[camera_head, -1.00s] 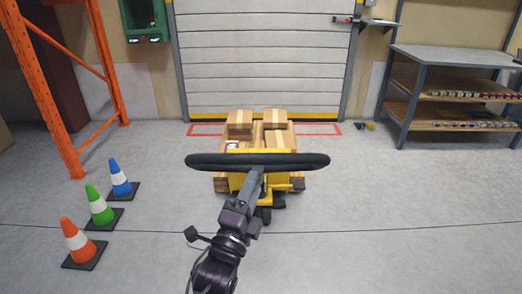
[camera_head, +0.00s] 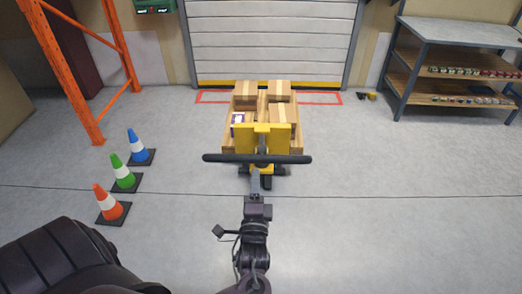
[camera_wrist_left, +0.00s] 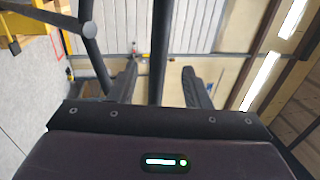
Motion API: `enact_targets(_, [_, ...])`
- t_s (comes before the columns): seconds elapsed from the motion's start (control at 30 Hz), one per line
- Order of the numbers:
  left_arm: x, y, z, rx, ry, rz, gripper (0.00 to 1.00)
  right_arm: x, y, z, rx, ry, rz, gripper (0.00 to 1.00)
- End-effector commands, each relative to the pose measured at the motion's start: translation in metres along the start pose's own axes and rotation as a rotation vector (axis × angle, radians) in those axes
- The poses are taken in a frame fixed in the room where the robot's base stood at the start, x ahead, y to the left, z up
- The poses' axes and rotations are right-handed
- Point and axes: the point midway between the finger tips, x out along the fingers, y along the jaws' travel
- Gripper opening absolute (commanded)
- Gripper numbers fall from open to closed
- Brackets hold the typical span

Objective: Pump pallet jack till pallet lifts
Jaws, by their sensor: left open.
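The yellow pallet jack (camera_head: 280,140) stands in mid-floor facing the door. Its black handle bar (camera_head: 215,158) lies level across the picture, just below the yellow body. A wooden pallet crate (camera_head: 298,132) with several cardboard boxes (camera_head: 284,115) sits on the jack; its clearance from the floor is hidden. My left gripper (camera_head: 259,182) is beneath the middle of the bar. In the left wrist view my left gripper (camera_wrist_left: 160,88) is open, with a dark tube (camera_wrist_left: 160,45) showing between its fingers; I cannot tell whether they touch. My right gripper is out of view.
Orange, green and blue cones (camera_head: 123,178) stand at the left beside an orange rack post (camera_head: 75,85). A grey workbench with shelves (camera_head: 450,65) stands at the right back. A roller door (camera_head: 270,45) closes the back. The right floor is clear.

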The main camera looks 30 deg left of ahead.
Motion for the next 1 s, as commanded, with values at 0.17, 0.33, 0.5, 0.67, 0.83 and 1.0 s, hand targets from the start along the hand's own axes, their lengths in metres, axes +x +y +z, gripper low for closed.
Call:
enact_targets(0.17, [0.021,-0.001,0.000,0.001,-0.003,-0.004,0.43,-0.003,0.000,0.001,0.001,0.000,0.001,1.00])
enact_targets(0.33, [0.049,-0.001,0.000,0.001,-0.002,-0.003,0.43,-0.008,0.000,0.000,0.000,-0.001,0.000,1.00])
enact_targets(0.5, [0.069,0.000,0.000,0.001,-0.002,-0.001,0.43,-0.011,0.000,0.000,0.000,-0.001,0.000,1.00])
enact_targets(0.67, [0.076,0.000,0.000,0.000,-0.001,0.000,0.43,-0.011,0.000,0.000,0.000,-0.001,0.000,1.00])
enact_targets(0.83, [0.077,0.001,0.001,0.000,-0.001,0.000,0.43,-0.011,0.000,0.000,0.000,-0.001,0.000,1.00])
enact_targets(1.0, [0.076,0.001,0.001,0.000,-0.001,0.000,0.28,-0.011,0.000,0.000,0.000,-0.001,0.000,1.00])
